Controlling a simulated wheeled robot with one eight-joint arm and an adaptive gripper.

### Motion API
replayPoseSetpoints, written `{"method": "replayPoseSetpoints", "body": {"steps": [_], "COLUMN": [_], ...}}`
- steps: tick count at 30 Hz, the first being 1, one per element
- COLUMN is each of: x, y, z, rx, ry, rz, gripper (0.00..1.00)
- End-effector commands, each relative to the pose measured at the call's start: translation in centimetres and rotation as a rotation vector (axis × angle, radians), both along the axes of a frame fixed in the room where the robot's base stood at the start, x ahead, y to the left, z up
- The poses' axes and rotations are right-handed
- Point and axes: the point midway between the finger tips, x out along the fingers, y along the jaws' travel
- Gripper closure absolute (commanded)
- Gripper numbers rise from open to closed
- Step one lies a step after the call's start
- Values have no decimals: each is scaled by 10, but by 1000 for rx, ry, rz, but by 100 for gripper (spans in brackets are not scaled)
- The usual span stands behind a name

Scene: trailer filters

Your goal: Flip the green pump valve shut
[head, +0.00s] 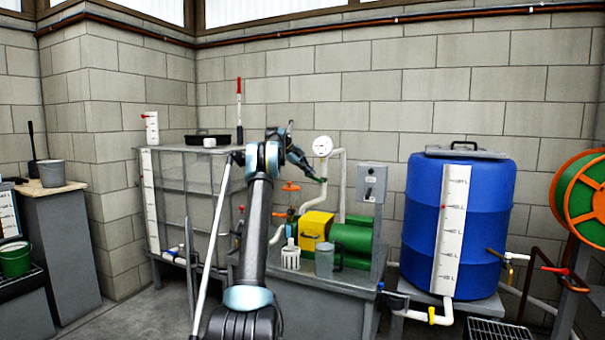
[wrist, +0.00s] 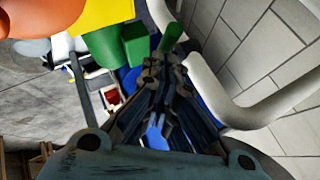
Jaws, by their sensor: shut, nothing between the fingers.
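The green valve handle (head: 322,180) is a small lever by the white pipe below the round gauge. In the wrist view the green handle (wrist: 172,36) shows just beyond my fingertips, close to the bent white pipe; I cannot tell whether they touch. My gripper (head: 313,177) is shut and empty, at the left side of the pipe. In the wrist view my gripper (wrist: 163,65) has its fingers together, pointing at the handle. The valve body is mostly hidden, so the handle's exact angle is unclear.
The white pipe (head: 342,170) rises to the gauge (head: 322,146). Below are an orange handwheel (head: 291,187), the yellow guard (head: 315,227) and the green motor (head: 352,238). A grey switch box (head: 371,182) hangs to the right, and a blue barrel (head: 488,225) stands farther right.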

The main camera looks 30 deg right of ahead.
Motion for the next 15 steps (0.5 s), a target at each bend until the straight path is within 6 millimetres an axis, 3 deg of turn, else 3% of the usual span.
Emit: {"method": "replayPoseSetpoints", "body": {"steps": [6, 15], "x": [7, 9], "y": [6, 6], "z": [-10, -16], "rx": [-84, -81], "ry": [118, 114], "rz": [2, 0], "gripper": [100, 100]}}
